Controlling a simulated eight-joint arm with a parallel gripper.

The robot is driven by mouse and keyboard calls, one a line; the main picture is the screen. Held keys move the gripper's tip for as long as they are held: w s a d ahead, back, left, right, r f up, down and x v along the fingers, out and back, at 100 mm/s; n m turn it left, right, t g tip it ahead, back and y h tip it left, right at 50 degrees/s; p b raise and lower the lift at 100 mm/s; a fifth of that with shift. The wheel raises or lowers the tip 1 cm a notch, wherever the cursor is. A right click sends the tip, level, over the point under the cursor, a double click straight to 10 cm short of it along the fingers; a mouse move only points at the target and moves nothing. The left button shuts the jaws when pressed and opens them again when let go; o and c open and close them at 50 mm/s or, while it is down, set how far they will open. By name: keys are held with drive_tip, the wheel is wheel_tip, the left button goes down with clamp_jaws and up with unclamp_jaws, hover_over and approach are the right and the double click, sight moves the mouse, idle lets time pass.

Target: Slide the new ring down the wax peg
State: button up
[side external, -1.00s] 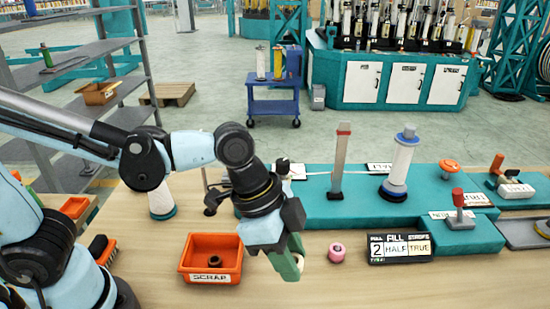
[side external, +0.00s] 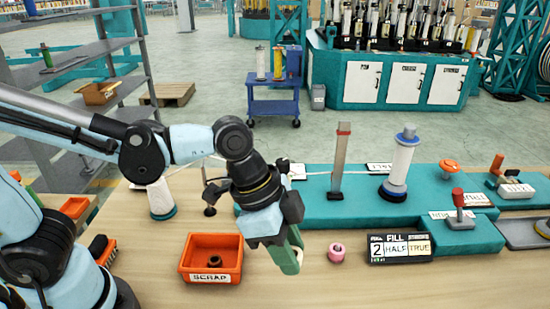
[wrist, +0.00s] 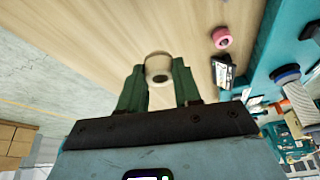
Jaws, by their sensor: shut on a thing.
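My gripper (side external: 290,258) hangs low over the bench, right of the scrap bin, tilted with its fingers toward the lower right. Its green fingers are shut on a small cream ring. In the wrist view, the cream ring (wrist: 158,67) sits between the fingertips with a dark hole in its end. A pink ring (side external: 337,252) lies on the bench just right of my gripper, apart from it; it also shows in the wrist view (wrist: 222,37). I cannot tell which thing is the wax peg.
An orange scrap bin (side external: 232,262) holding a dark ring stands left of my gripper. A display block (side external: 376,248) stands at right. Behind, a teal base (side external: 310,210) carries a grey post (side external: 340,165) and a white blue-capped bobbin (side external: 398,170).

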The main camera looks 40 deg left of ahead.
drive_tip(key=w+a+r+n, duration=0.1)
drive_tip(key=w+a, duration=0.3)
drive_tip(key=a, duration=0.8)
drive_tip(key=w+a+r+n+t+y, duration=0.1)
drive_tip(key=w+a+n, duration=0.3)
drive_tip(key=a, duration=0.8)
drive_tip(key=shift+w+n+t+y, duration=0.3)
drive_tip(key=shift+w, duration=0.45)
drive_tip(key=shift+f, duration=0.15)
drive_tip(key=shift+f, duration=2.75)
drive_tip(key=shift+f, duration=1.75)
drive_tip(key=shift+r, duration=0.1)
drive_tip(key=shift+r, duration=1.3)
